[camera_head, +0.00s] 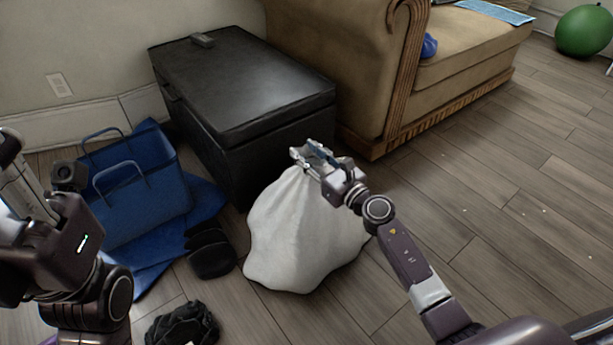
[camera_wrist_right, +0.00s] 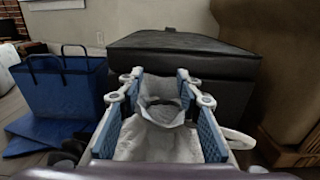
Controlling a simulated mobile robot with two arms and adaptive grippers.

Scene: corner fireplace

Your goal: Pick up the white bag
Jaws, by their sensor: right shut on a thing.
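The white bag (camera_head: 300,235) stands on the wooden floor in front of the black chest. My right gripper (camera_head: 312,153) is at the top of the bag and shut on its gathered neck. In the right wrist view the bag's white top (camera_wrist_right: 163,104) shows between the two blue-padded fingers (camera_wrist_right: 163,90). The bag's underside appears to rest on the floor. My left arm is at the left edge of the head view, but I cannot make out its fingertips.
A black chest (camera_head: 245,85) stands right behind the bag, with a sofa (camera_head: 350,60) beside it. A blue tote bag (camera_head: 135,195) and dark shoes (camera_head: 210,252) lie to the left. A dark crumpled item (camera_head: 182,325) is at the front. Floor to the right is mostly clear.

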